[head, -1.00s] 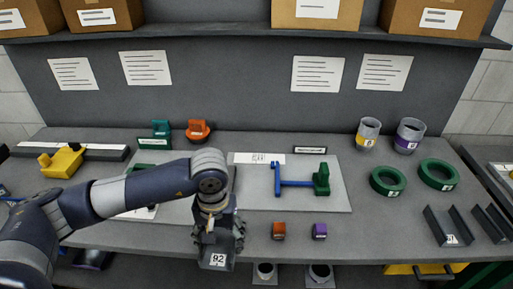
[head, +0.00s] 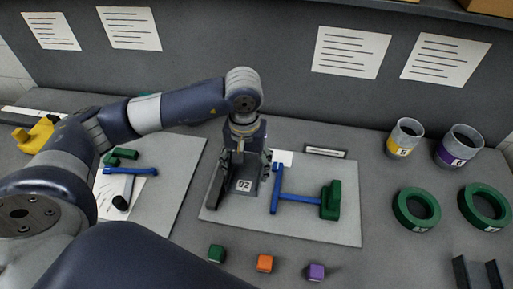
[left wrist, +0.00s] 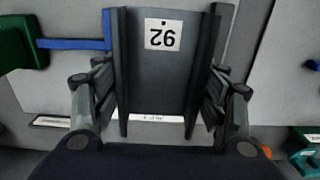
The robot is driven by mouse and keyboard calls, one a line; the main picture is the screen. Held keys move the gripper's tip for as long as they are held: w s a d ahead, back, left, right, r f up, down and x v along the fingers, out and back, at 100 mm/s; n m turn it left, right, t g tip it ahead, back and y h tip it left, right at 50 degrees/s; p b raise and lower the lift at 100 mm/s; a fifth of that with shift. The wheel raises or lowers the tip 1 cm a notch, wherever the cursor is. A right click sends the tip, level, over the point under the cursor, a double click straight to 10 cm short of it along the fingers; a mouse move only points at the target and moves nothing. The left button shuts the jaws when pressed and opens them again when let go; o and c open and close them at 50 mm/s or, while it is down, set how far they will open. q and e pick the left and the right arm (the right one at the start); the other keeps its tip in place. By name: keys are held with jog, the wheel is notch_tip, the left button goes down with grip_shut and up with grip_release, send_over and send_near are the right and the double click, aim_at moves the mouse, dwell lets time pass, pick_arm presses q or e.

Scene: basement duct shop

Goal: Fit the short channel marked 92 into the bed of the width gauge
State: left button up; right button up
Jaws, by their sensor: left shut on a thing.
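My left gripper (head: 247,170) is shut on the short grey channel (head: 243,186). The channel's white label reads 92; it shows upside down in the left wrist view (left wrist: 162,70). The gripper holds the channel above the left part of a light grey board (head: 300,228). On this board, just right of the channel, is a gauge with a blue bar (head: 298,197), a blue crosspiece (head: 276,190) and a green block (head: 331,201). A dark strip (left wrist: 227,38) shows beside the channel. I cannot tell whether the channel touches the board. My right gripper is not in view.
A second board (head: 160,205) with green and blue parts lies left. Green rings (head: 416,209) and cups (head: 404,138) stand right. The bench between cubes and board is clear.

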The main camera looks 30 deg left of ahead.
aim_at(247, 173)
pick_arm(q)
jog(key=shift+s+f, duration=0.2)
jog(key=shift+f, duration=0.25)
jog(key=shift+f+b, duration=0.35)
jog(key=shift+b, duration=0.05)
jog(key=shift+w+f+b, duration=0.1)
jog(key=shift+f+b, duration=0.7)
jog(key=shift+f, duration=1.1)
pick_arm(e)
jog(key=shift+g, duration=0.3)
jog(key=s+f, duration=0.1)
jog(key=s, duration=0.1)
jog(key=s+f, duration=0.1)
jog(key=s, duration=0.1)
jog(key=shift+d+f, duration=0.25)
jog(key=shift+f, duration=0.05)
pick_arm(q)
jog(key=shift+b, duration=0.4)
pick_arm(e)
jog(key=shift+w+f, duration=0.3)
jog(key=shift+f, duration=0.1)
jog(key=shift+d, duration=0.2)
pick_arm(q)
jog(key=shift+f, duration=0.15)
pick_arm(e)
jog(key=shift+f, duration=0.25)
